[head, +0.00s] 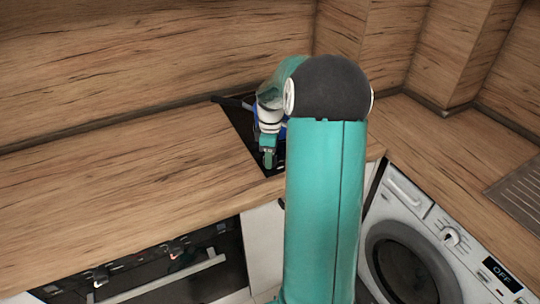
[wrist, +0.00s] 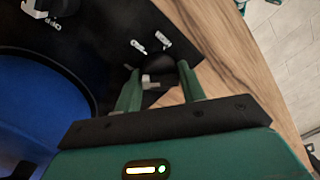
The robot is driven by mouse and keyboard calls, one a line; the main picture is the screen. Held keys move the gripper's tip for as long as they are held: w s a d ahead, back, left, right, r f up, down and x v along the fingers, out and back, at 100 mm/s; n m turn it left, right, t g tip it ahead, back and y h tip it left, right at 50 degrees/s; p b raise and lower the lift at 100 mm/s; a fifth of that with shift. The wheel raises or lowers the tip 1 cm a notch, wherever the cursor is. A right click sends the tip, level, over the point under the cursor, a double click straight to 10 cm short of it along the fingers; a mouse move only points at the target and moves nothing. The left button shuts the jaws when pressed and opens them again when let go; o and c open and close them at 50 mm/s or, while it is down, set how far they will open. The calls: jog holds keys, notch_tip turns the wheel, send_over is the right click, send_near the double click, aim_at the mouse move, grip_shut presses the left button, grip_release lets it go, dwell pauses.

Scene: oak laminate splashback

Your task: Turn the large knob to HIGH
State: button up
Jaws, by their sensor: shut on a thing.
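A dark round knob (wrist: 165,74) sits on the black hob panel (wrist: 118,32) near its corner, with a small grey piece beside it. My gripper (wrist: 160,82) has its two green fingers on either side of the knob and is shut on it. Small white marks (wrist: 150,42) show on the panel by the knob; I cannot read them. In the head view my gripper (head: 268,160) is low over the front part of the hob (head: 240,120), and the knob is hidden there.
A blue pan (wrist: 40,100) stands on the hob close to the left of my gripper. The wooden worktop (head: 110,165) is clear. Below are an oven with knobs (head: 175,248) and a washing machine (head: 405,255) with a dial and a display reading OFF.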

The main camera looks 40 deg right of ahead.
jog(key=m, duration=0.5)
jog(key=shift+w+r+m, duration=0.1)
jog(key=shift+m, duration=0.2)
jog(key=m, duration=0.5)
jog(key=shift+m+t, duration=0.3)
jog(key=m, duration=0.5)
jog(key=shift+m, duration=2.3)
jog(key=shift+s, duration=0.2)
jog(key=o, duration=0.9)
jog(key=shift+o, duration=0.2)
notch_tip(320, 180, up, 14)
jog(key=shift+s+d, duration=0.15)
jog(key=shift+s, duration=0.2)
